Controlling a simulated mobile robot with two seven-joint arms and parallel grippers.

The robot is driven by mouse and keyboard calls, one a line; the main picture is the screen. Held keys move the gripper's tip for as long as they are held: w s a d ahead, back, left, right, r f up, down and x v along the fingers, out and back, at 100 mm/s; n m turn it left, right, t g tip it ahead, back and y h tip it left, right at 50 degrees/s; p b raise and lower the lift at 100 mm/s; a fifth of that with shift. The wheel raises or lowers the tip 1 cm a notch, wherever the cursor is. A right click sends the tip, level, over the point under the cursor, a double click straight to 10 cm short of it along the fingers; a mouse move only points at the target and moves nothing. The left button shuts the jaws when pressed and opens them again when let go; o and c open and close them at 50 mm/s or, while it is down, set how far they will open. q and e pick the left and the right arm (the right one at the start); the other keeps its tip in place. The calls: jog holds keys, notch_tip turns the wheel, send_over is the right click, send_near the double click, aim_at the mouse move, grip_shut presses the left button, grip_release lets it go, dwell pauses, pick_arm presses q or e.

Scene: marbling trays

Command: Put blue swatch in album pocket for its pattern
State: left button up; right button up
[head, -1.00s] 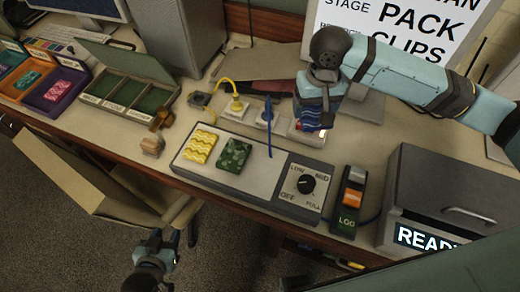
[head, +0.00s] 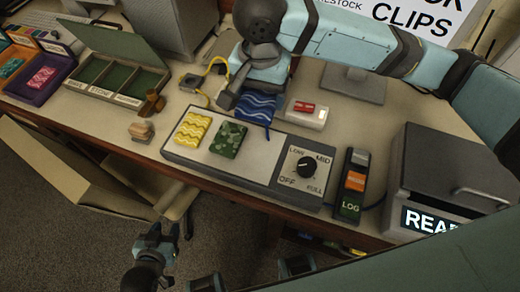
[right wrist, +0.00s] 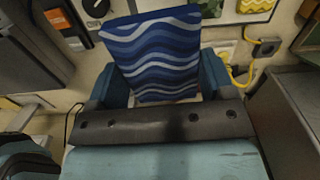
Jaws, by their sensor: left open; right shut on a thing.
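The blue swatch (head: 257,108) has a pale wavy pattern. My right gripper (head: 254,92) is shut on it and holds it behind the grey panel. It also fills the upper middle of the right wrist view (right wrist: 155,55), between the fingers. The green album (head: 148,80) lies open at the left, its lid raised and its front row split into three pockets with labels; the middle one seems to read STONE. The pockets look empty. The swatch is to the right of the album, apart from it. My left gripper (head: 156,240) is open and empty, low in front of the table.
A yellow wavy swatch (head: 192,129) and a green patterned swatch (head: 228,139) lie on the panel (head: 260,152). A wooden stamp (head: 143,131) and a brown one (head: 151,103) stand between album and panel. A yellow cable (head: 207,75) runs behind. A grey box (head: 450,165) stands right.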

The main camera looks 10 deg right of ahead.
send_over(260, 152)
notch_tip(260, 152, down, 16)
jog(key=shift+f+b, duration=0.25)
jog(key=shift+b, duration=0.05)
jog(key=shift+f+p, duration=0.9)
jog(key=shift+f, duration=0.65)
jog(key=shift+f, duration=0.1)
jog(key=o, duration=0.9)
jog(key=shift+f, duration=0.1)
